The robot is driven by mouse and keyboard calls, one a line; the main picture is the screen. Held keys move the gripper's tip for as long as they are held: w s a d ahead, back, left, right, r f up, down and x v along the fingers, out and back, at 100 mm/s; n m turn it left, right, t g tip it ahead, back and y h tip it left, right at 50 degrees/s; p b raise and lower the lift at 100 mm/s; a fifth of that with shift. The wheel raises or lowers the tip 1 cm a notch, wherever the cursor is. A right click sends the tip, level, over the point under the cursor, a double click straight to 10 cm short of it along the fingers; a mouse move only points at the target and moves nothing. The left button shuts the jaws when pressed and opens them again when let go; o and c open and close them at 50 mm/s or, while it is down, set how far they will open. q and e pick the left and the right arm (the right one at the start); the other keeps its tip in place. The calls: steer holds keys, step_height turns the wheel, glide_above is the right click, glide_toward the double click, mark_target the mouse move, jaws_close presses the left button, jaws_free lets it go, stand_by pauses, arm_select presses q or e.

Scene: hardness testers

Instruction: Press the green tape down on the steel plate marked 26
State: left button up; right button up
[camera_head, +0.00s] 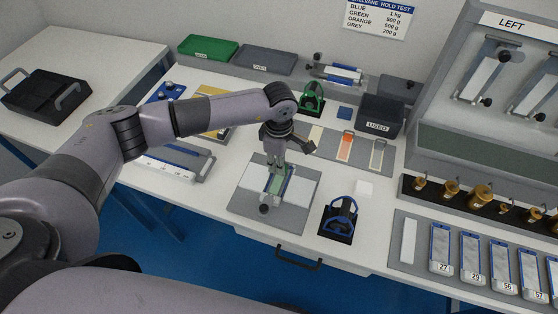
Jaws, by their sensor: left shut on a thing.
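A grey fixture board (240,204) lies on the bench in front of me, with pale side pads. I cannot read a number on this plate. My left gripper (276,167) points down over the far part of the plate, shut on the green tape. The fingertips and the exact contact are hard to make out. I cannot tell how much of the tape lies flat. My right gripper is not in view.
A green-handled tool (312,97) and a box labelled USED (379,115) are behind. Several numbered plates (442,248) and brass weights (480,195) are at right.

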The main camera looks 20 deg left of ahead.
arm_select(q)
steer(key=shift+f+b, duration=0.3)
steer(key=shift+b, duration=0.05)
stand_by(0.4)
steer(key=o, duration=1)
steer(key=shift+c, duration=0.2)
step_height(320, 180, up, 12)
